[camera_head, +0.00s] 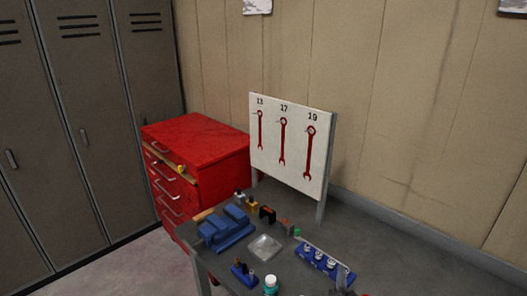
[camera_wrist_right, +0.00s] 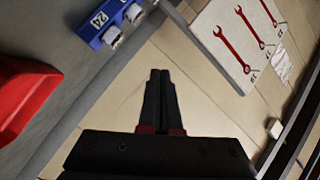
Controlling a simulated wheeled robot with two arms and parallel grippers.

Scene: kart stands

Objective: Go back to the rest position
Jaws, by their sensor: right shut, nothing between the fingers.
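My right gripper (camera_wrist_right: 160,75) shows in the right wrist view with its two dark fingers together, shut and empty. The fingers touch nothing that I can see. My left gripper is not in view.
A wrench board (camera_head: 291,150) stands behind. A red drawer cabinet (camera_head: 205,150) and grey lockers (camera_head: 85,90) stand left.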

